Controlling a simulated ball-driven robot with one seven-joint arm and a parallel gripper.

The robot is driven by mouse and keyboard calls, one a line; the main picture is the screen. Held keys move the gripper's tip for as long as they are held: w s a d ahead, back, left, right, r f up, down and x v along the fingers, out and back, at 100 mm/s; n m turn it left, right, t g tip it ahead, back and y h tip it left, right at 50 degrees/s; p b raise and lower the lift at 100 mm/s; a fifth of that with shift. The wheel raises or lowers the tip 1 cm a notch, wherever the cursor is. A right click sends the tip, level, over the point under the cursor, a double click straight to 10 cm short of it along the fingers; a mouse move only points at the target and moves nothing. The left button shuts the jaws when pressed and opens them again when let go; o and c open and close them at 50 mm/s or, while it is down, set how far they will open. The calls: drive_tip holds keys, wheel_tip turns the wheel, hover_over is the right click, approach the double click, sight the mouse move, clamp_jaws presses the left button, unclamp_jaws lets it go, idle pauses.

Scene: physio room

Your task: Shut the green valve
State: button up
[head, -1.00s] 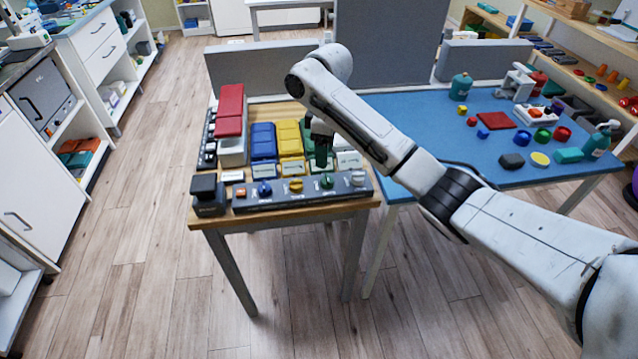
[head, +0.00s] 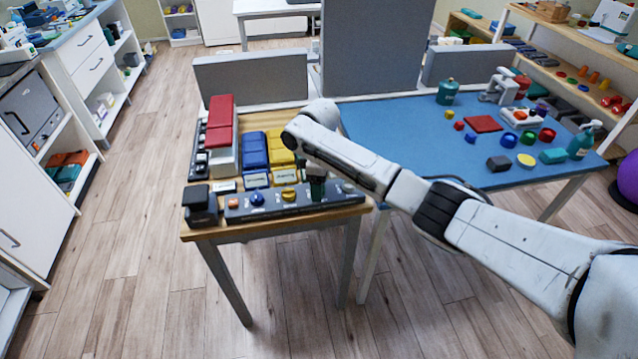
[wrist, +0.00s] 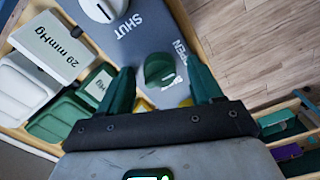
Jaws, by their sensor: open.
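The green valve (wrist: 158,68) is a round green knob on the grey valve strip (wrist: 150,30), with the printed words SHUT and OPEN beside it in the wrist view. Its setting is not clear to me. My gripper (wrist: 160,66) is open, with one dark green finger on each side of the knob in the picture. I cannot tell whether the fingers touch it. In the head view my gripper (head: 316,188) is low over the right part of the strip and hides the green valve.
A blue knob (head: 257,199) and a yellow knob (head: 289,194) sit further left on the strip. A white knob (wrist: 104,8) is beside the green one. Blue cuffs (head: 254,150), yellow cuffs (head: 281,148) and red-topped blocks (head: 221,120) stand behind. A blue table (head: 400,130) adjoins.

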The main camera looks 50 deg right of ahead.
drive_tip(key=shift+c, duration=0.2)
drive_tip(key=c, duration=1)
